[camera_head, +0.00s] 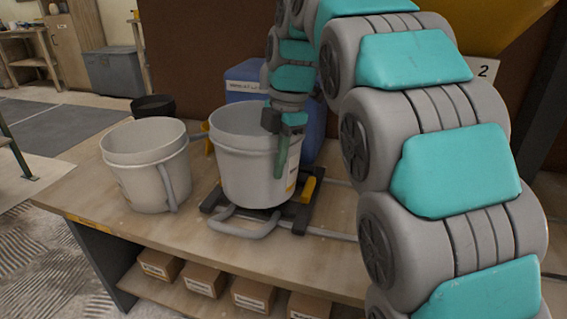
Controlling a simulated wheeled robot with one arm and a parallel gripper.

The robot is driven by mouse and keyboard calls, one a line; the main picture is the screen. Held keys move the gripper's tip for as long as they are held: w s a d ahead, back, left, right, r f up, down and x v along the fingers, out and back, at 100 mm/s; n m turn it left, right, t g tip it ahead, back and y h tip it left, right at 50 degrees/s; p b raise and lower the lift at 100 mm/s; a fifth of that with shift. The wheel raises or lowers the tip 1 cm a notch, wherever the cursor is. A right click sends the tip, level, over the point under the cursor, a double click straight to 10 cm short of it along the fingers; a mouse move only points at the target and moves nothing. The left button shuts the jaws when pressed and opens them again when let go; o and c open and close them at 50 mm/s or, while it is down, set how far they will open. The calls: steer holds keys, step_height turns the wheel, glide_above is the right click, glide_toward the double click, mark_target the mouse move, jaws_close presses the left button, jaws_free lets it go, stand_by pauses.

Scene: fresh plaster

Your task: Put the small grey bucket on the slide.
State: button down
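A light grey bucket (233,165) stands upright in the middle of the table, over a low dark slide (303,215) with a yellow lever on its right. The bucket seems to rest on the slide, but the contact under its base is hidden. A second light grey bucket (138,180) of similar size stands on the bare tabletop to the left. I cannot tell which one counts as small. My gripper (283,150) points down at the right side of the middle bucket, with a green finger in front of its outer wall. Whether it grips the bucket is unclear.
A blue container (245,80) stands behind the middle bucket, and a dark bucket (153,106) stands at the table's back left. A grey loop (243,229) lies in front of the slide. Cardboard boxes (202,279) sit on the lower shelf. The tabletop's front left is clear.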

steer(key=shift+w+d+f, duration=0.2)
steer(key=shift+w, duration=0.3)
steer(key=shift+w+d+f, duration=0.15)
steer(key=shift+w+f, duration=0.05)
steer(key=shift+w, duration=0.3)
steer(key=shift+w+d+f, duration=0.2)
steer(key=shift+w+f, duration=0.35)
steer(key=shift+w, duration=0.05)
steer(key=shift+w+d+f, duration=0.2)
steer(key=shift+w+f, duration=0.35)
steer(key=c, duration=1)
jaws_free()
steer(key=shift+c, duration=0.2)
